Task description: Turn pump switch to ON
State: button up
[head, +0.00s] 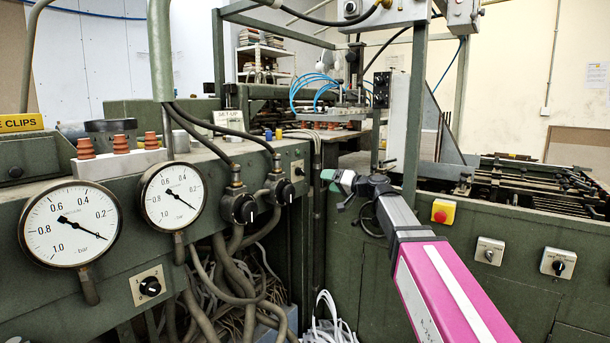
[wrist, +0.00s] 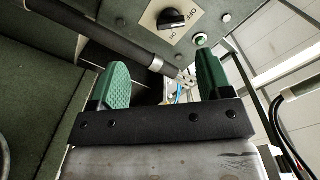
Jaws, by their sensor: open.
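A black rotary switch (wrist: 172,20) on a pale plate marked OFF and ON shows at the top of the wrist view. Its knob lies roughly level in that picture; I cannot tell which mark it points at. In the head view a small black switch (head: 298,171) on a pale plate, apparently the same one, sits at the right end of the green cabinet's front. The word pump is not readable on it. My gripper (head: 335,190) is open and empty, right of this switch and apart from it. Its green fingers (wrist: 163,75) show in the wrist view, below the switch.
A green lamp (wrist: 200,40) sits beside the switch. Two hose-fitted valves (head: 240,208) and two gauges (head: 69,224) line the cabinet. More switches (head: 489,251) and a red button (head: 440,214) are on the right panel.

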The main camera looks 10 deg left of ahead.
aim_at(304, 173)
jog(key=x, duration=0.3)
jog(key=r+x, duration=0.1)
jog(key=x, duration=0.7)
jog(key=shift+s+a+r, duration=0.1)
jog(key=shift+a+r, duration=0.15)
jog(key=shift+r, duration=0.1)
jog(key=c, duration=0.9)
